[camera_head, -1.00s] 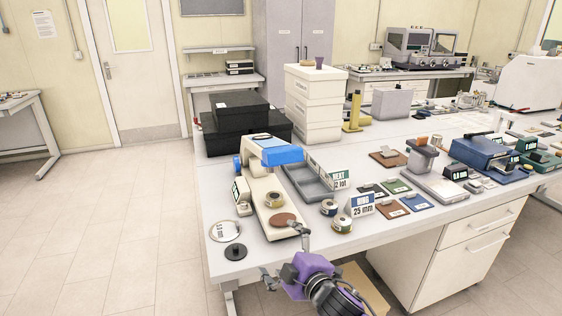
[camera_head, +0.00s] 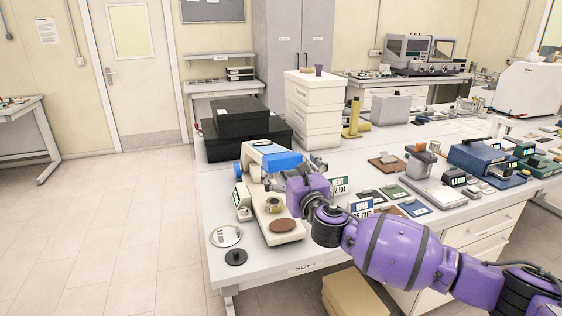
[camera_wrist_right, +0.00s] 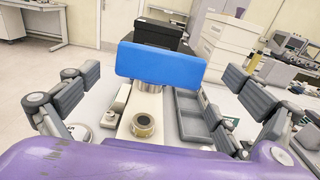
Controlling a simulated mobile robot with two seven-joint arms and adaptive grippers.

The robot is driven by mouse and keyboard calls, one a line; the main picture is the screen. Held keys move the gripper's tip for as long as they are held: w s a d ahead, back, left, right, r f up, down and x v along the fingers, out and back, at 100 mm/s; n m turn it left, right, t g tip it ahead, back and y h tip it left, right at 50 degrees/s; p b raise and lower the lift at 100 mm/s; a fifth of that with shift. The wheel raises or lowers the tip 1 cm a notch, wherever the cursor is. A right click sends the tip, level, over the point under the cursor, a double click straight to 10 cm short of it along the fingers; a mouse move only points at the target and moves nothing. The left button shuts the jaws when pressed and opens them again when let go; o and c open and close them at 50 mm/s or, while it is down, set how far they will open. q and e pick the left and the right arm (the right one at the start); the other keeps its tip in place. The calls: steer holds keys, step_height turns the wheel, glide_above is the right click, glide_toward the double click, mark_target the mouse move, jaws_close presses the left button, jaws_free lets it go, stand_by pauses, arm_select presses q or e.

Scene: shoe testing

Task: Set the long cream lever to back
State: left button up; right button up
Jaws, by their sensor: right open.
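A cream tester (camera_head: 270,207) with a blue head (camera_head: 285,161) stands at the table's left end. In the right wrist view its blue head (camera_wrist_right: 160,63) is straight ahead, above a ring-shaped part (camera_wrist_right: 143,125) on the cream base. I cannot clearly make out a long cream lever; my right gripper and the blue head hide part of the tester. My right gripper (camera_head: 291,172) is beside the head in the head view. In the wrist view the gripper (camera_wrist_right: 164,76) has its fingers spread wide, with nothing held. My left gripper is not in view.
A brown disc (camera_head: 283,225) lies at the tester's front, with a black knob-like part (camera_head: 236,257) and a round dial (camera_head: 226,236) to its left. Black boxes (camera_head: 246,140) stand behind. A grey tray (camera_wrist_right: 192,112) lies right of the tester.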

mark_target(265, 167)
steer(key=x, duration=0.6)
steer(key=shift+w+a, duration=0.15)
steer(key=shift+w, duration=0.05)
